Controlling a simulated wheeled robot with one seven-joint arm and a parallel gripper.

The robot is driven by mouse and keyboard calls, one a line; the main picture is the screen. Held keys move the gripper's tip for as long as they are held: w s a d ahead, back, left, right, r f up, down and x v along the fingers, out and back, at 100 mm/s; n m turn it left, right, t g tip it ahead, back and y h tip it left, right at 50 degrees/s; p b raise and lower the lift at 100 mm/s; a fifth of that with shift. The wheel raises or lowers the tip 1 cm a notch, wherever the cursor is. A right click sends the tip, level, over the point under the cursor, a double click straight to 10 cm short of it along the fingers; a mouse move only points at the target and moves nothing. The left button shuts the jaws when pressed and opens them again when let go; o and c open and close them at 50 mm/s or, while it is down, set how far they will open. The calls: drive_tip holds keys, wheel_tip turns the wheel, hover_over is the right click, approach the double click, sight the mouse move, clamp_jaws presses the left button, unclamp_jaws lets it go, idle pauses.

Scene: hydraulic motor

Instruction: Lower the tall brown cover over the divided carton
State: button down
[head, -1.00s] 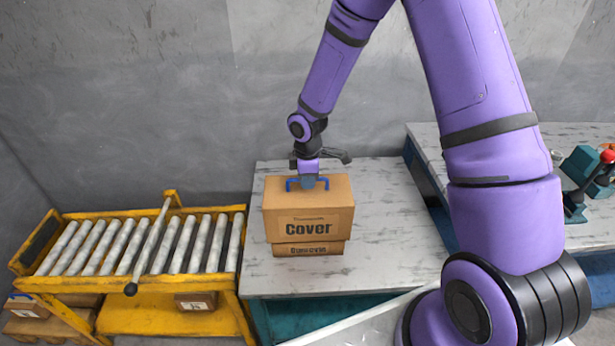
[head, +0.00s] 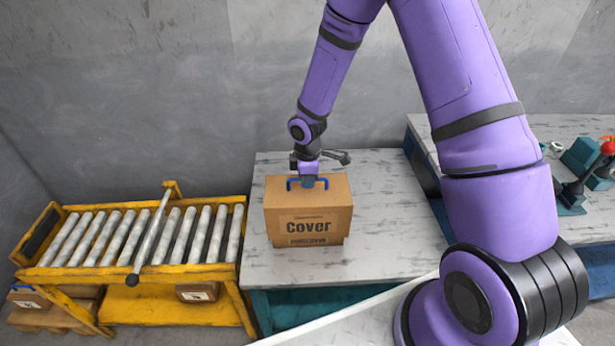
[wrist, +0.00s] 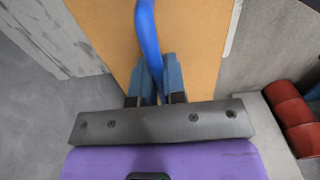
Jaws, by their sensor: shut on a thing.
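The tall brown cover (head: 309,212), marked "Cover", is upright over the carton (head: 314,241) on the grey table. Only a thin strip of the carton shows below the cover's lower edge; its dividers are hidden. My gripper (head: 308,181) is above the cover, shut on the blue handle (head: 293,183) on its top. In the wrist view my gripper's blue fingers (wrist: 155,80) close around the blue handle (wrist: 147,30), over the cover's brown top (wrist: 195,45).
The grey table (head: 390,210) has free room right of the cover. A yellow roller conveyor (head: 130,275) stands at the left. A second table at the right holds a teal device (head: 580,158) with a red knob (head: 607,148). Red cylinders (wrist: 292,120) show in the wrist view.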

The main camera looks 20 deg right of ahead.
sight(307, 190)
drive_tip(key=shift+f, duration=2.75)
drive_tip(key=c, duration=0.6)
unclamp_jaws()
drive_tip(key=shift+r, duration=3.5)
drive_tip(key=shift+r, duration=0.15)
